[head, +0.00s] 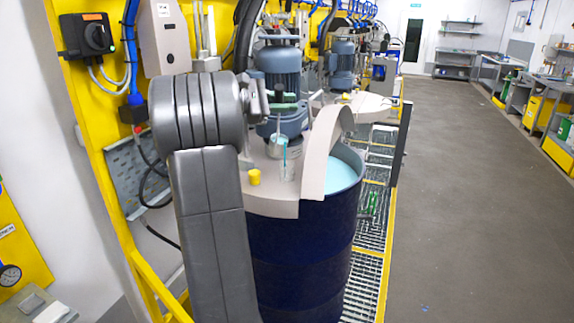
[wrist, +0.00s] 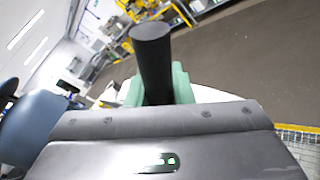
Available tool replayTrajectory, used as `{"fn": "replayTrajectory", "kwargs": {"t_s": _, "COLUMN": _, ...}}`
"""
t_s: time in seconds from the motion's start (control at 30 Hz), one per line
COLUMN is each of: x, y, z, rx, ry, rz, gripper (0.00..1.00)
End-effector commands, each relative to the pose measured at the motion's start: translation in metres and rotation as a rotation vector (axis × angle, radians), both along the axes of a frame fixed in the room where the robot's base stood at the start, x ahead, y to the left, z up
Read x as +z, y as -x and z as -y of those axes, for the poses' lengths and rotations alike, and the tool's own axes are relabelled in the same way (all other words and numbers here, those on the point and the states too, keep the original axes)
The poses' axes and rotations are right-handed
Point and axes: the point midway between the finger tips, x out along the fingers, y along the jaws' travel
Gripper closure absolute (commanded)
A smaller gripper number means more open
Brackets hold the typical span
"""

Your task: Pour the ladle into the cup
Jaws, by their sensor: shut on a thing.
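My gripper (head: 284,105) has green fingers and is above the drum lid in the head view. In the wrist view, my gripper (wrist: 158,88) is shut on the black handle of the ladle (wrist: 152,48). The ladle's metal bowl (head: 276,148) hangs below the gripper in the head view, just above the clear cup (head: 287,173). A thin blue streak runs from beside the bowl down to the cup. The cup stands upright on the pale drum lid. How much liquid is in bowl and cup is too small to tell.
The dark blue drum (head: 300,255) holds pale blue liquid (head: 345,165) at its open side, beside a raised lid flap (head: 322,150). A yellow cap (head: 254,177) sits left of the cup. A blue agitator motor (head: 279,70) stands behind. The floor at right is clear.

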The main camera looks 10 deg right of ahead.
Motion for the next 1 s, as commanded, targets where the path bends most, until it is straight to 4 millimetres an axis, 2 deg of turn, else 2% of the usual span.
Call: {"fn": "replayTrajectory", "kwargs": {"t_s": 1.0, "x": -0.008, "y": 0.011, "z": 0.006, "rx": 0.0, "ry": -0.032, "rz": 0.063, "gripper": 1.0}}
